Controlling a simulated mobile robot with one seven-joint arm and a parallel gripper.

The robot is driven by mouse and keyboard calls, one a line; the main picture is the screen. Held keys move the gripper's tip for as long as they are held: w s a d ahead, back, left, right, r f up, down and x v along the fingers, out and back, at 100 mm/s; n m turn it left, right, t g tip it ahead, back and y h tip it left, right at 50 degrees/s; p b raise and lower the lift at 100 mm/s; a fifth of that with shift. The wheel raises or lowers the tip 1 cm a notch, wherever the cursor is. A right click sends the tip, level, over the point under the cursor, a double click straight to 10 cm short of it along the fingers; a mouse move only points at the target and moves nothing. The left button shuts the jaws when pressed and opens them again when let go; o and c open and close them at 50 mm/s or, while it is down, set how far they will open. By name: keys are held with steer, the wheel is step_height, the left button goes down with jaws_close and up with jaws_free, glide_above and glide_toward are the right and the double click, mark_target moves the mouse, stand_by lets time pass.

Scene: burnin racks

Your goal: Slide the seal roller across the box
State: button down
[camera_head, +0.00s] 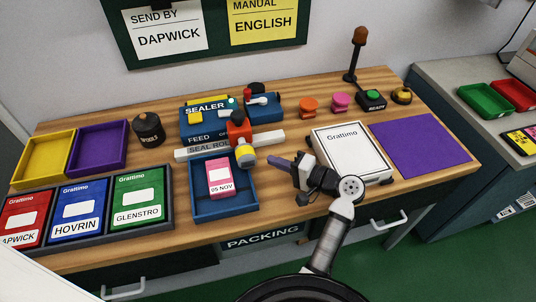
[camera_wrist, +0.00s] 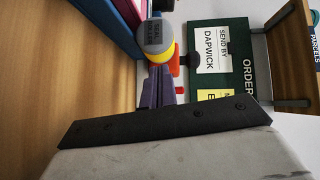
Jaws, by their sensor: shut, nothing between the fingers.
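The seal roller is a pale bar (camera_head: 265,138) lettered "SEAL ROLLER", with a red part (camera_head: 239,127) and a yellow-and-grey knob (camera_head: 245,156) near its middle. It lies across the back of a blue tray (camera_head: 226,212). A pink box (camera_head: 220,178) labelled "05 NOV" lies in that tray, in front of the bar. My gripper (camera_head: 272,161) is shut and empty, with its fingertips just right of the knob. In the wrist view the shut fingers (camera_wrist: 158,85) point at a grey round end with lettering (camera_wrist: 158,35). I cannot tell whether they touch it.
The blue sealer (camera_head: 190,129) stands behind the bar. A white Grattimo box (camera_head: 350,151) lies under and right of my wrist, beside a purple mat (camera_head: 415,145). Red, blue and green cases stand left. Yellow (camera_head: 45,184) and purple (camera_head: 123,145) trays stand behind them.

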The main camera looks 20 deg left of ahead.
mark_target(250, 161)
steer(key=shift+x, duration=1.55)
steer(key=shift+f, duration=0.1)
steer(key=s+a, duration=0.1)
steer(key=a, duration=0.1)
steer(key=s+a, duration=0.1)
steer(key=a, duration=0.1)
steer(key=shift+s, duration=0.35)
steer(key=shift+d, duration=0.2)
